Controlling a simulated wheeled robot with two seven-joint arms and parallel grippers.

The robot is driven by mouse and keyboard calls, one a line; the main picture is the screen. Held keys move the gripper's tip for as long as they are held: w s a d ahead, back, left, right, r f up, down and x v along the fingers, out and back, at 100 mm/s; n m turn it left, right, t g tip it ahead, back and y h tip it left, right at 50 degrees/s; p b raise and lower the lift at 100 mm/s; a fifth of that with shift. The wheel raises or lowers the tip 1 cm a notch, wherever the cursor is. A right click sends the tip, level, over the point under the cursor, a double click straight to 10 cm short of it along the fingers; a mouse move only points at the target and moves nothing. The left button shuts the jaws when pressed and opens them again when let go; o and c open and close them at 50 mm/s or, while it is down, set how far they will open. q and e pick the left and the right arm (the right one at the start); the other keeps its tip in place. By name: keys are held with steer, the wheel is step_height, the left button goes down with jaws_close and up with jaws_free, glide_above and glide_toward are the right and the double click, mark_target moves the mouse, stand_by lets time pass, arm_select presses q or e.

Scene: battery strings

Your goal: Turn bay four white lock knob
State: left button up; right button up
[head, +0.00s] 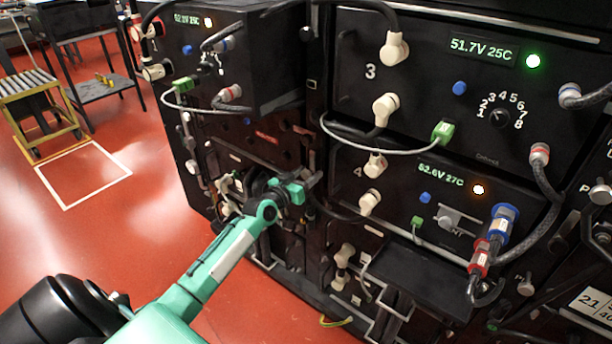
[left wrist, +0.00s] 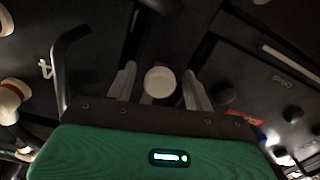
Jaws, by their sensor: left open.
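My left gripper (head: 308,184) reaches the dark cabinet front just left of the bay label 4 (head: 358,172). In the left wrist view its two grey fingers (left wrist: 160,90) are open, one on each side of a round white knob (left wrist: 160,82). A small dark gap shows on both sides of the knob, so the fingers do not look closed on it. The label 4 (left wrist: 46,68) shows to the left in that view. In the head view I cannot make out this knob near the gripper. My right gripper is not in view.
White connectors (head: 368,203) stick out right of the label. Bay four's display (head: 440,175) has an orange light; the unit above has a green light (head: 533,61). A bent dark handle (left wrist: 62,65) stands beside the fingers.

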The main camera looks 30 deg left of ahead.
arm_select(q)
steer(key=shift+c, duration=0.2)
steer(key=c, duration=0.9)
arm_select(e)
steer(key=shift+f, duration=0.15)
arm_select(q)
steer(key=shift+m, duration=0.3)
steer(key=shift+m+p, duration=0.35)
steer(key=shift+m, duration=0.55)
steer(key=m+p, duration=0.3)
steer(key=m, duration=0.5)
steer(key=shift+p, duration=0.35)
steer(key=m, duration=0.3)
steer(key=shift+m+p, duration=0.4)
steer(key=shift+f+m, duration=0.1)
steer(key=shift+m, duration=1.8)
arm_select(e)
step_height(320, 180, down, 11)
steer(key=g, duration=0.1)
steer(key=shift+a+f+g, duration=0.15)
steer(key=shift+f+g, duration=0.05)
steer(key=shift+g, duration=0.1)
